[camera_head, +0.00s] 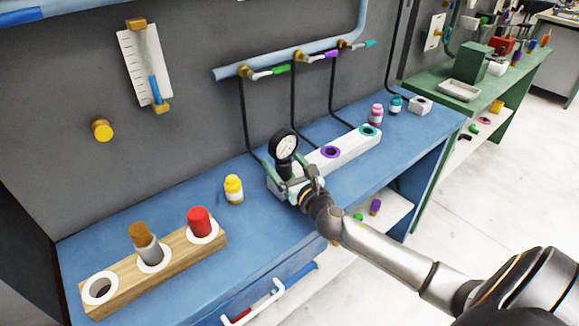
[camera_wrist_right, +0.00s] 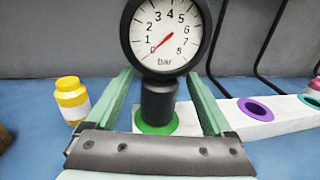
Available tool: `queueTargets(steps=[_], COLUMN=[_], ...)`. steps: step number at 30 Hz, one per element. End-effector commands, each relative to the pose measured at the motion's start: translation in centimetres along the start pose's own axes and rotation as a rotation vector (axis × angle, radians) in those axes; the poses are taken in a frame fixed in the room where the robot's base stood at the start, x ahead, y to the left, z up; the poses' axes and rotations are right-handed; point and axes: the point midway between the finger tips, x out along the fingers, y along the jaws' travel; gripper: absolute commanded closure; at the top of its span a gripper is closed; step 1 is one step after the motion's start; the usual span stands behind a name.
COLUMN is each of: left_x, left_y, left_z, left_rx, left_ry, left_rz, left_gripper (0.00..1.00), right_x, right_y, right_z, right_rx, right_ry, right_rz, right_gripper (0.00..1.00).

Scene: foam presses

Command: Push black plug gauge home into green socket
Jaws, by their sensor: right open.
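The black plug gauge (camera_head: 285,145) stands upright at the near left end of the white socket block (camera_head: 350,150). In the right wrist view its round dial (camera_wrist_right: 165,35) faces me, with the needle low on the scale. Its black lower body (camera_wrist_right: 158,104) stands in the green socket (camera_wrist_right: 155,126); I cannot tell how deep it sits. My right gripper (camera_head: 292,181) is open, with one green finger on each side of the gauge body. The fingers in the right wrist view (camera_wrist_right: 160,85) appear apart from the body. The gripper hides the green socket in the head view. My left gripper is not in view.
A yellow-capped bottle (camera_head: 233,189) stands left of the gripper. A wooden rack (camera_head: 125,290) with white rings is at the front left. A purple socket (camera_head: 330,152) and a teal socket (camera_head: 370,131) continue along the block. Hoses hang behind it.

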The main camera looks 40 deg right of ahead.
Motion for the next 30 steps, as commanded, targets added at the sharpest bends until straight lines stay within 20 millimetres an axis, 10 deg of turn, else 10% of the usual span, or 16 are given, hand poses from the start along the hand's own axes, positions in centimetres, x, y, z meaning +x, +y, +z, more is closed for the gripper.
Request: queueTargets(steps=[30], left_x=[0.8], left_y=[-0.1], left_z=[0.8], left_rx=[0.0], left_ry=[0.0], left_rz=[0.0], left_gripper=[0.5], right_x=[-12.3], right_y=[0.0], right_z=[0.2], right_rx=[0.0], right_ry=[-0.004], right_rz=[0.0], right_gripper=[0.14])
